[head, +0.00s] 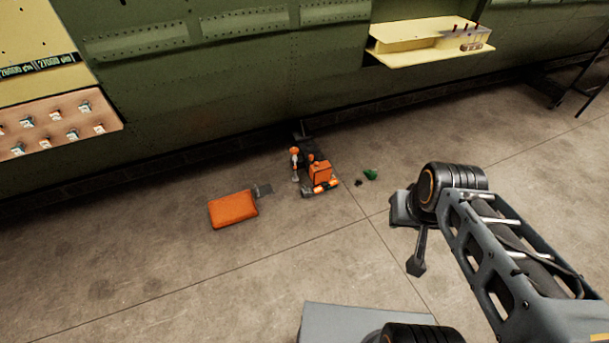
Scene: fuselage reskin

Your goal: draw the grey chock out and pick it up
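A small dark grey piece (263,189), which looks like the grey chock, lies on the floor at the right end of an orange pad (233,209). It seems to touch the pad's edge; I cannot tell whether part of it is hidden under the pad. My gripper (417,262) hangs at the end of my arm, right of the chock and well apart from it. One dark finger-like part points down. I see nothing held, but its fingertips are too unclear to show whether it is open or shut.
An orange and black machine (320,172) stands right of the chock, close to the green fuselage wall (220,95). A small green item (370,174) lies further right. A yellow shelf (425,45) juts from the wall. The floor left of the pad is clear.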

